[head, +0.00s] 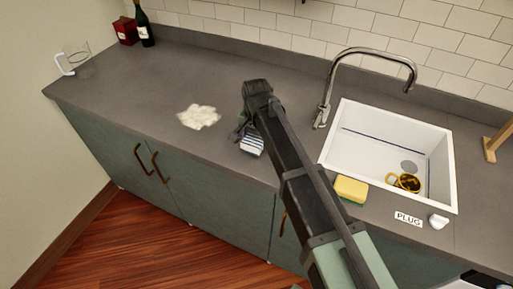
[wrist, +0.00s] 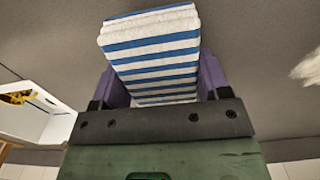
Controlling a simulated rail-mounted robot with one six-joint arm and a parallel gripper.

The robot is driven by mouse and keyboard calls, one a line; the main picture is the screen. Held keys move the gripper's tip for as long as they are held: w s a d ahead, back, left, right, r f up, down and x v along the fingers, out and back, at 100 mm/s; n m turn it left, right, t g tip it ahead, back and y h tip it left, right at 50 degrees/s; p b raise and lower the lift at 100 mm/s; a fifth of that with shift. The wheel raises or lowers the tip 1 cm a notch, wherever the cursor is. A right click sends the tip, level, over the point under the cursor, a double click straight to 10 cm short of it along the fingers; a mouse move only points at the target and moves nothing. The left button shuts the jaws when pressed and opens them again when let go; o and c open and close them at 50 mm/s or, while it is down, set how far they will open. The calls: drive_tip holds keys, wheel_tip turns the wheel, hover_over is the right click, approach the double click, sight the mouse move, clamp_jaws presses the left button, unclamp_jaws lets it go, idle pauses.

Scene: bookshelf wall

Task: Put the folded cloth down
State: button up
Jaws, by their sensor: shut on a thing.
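A folded cloth (wrist: 155,57) with blue and white stripes is between the purple fingers of my gripper (wrist: 163,85) in the wrist view. My gripper is shut on it. In the head view the cloth (head: 251,145) shows below my gripper (head: 246,132), over the grey counter (head: 165,90), left of the sink. My arm hides part of the cloth and the fingers there. I cannot tell whether the cloth touches the counter.
A pale powdery spill (head: 199,117) lies on the counter left of my gripper. The white sink (head: 345,147) holds a yellow mug (head: 404,183). A sponge (head: 351,190) lies at its front edge, near a PLUG label (head: 408,219). A glass jug (head: 74,59) and a bottle (head: 145,28) stand farther left.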

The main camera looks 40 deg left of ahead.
wheel_tip(320, 180, down, 2)
drive_tip(key=shift+f+b, duration=0.2)
drive_tip(key=shift+b, duration=0.1)
drive_tip(key=shift+r, duration=0.35)
drive_tip(key=shift+f, duration=0.25)
drive_tip(key=o, duration=0.9)
drive_tip(key=shift+r, duration=0.2)
wheel_tip(320, 180, up, 12)
drive_tip(key=p, duration=1.2)
drive_tip(key=shift+p, duration=0.3)
